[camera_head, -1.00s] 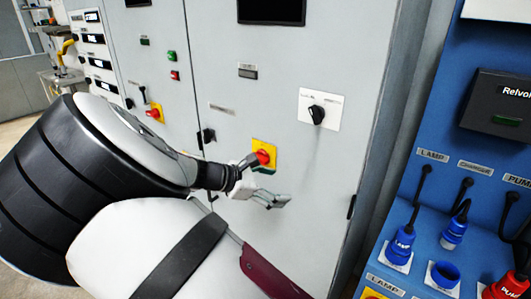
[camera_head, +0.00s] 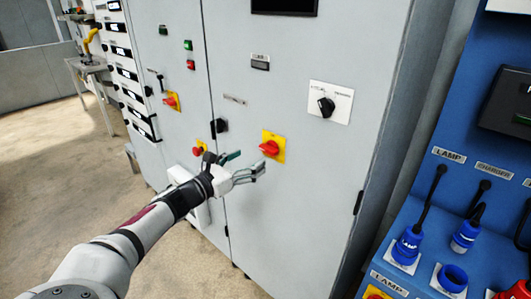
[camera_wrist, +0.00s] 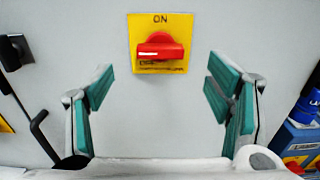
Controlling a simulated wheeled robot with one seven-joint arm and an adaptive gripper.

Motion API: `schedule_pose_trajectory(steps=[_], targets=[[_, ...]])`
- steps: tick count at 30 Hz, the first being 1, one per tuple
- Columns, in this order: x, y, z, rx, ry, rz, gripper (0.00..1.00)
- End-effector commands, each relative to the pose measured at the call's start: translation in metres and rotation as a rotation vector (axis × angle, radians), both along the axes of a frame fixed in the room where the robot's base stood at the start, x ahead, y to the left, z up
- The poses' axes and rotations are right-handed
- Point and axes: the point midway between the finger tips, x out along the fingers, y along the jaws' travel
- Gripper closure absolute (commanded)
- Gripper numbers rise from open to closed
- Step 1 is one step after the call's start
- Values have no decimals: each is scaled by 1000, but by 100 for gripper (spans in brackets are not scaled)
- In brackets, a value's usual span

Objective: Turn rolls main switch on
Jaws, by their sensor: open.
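A red rotary switch (camera_head: 269,147) sits on a yellow plate (camera_head: 279,155) on the grey cabinet door. In the wrist view the red switch (camera_wrist: 160,50) is straight ahead, above centre, with its handle lying horizontal. The yellow plate (camera_wrist: 137,30) reads "ON" at the top; its lower text is partly covered by the handle. My gripper (camera_head: 246,163) is in front of the door, just left of and below the switch in the head view. In the wrist view my gripper (camera_wrist: 160,87) is open, its green-padded fingers wide apart, with nothing between them. It appears clear of the switch.
A black selector (camera_head: 326,106) on a white plate is up and right. Other red-on-yellow switches (camera_head: 171,100) (camera_head: 198,149) and a black door handle (camera_head: 220,126) lie left. A blue socket panel (camera_head: 420,220) with plugs and cables stands right. The floor (camera_head: 60,200) at left is open.

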Motion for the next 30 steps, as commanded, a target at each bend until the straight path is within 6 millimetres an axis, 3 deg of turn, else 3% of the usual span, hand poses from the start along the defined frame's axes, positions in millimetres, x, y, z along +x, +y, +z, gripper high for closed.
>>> schedule_pose_trajectory(steps=[6, 12, 25, 30], targets=[[35, -26, -3, 0, -1, -3, 27], [55, -42, -2, 1, 0, -1, 27], [60, -47, 0, 2, 0, 0, 27], [60, -47, 0, 2, 0, -1, 63]])
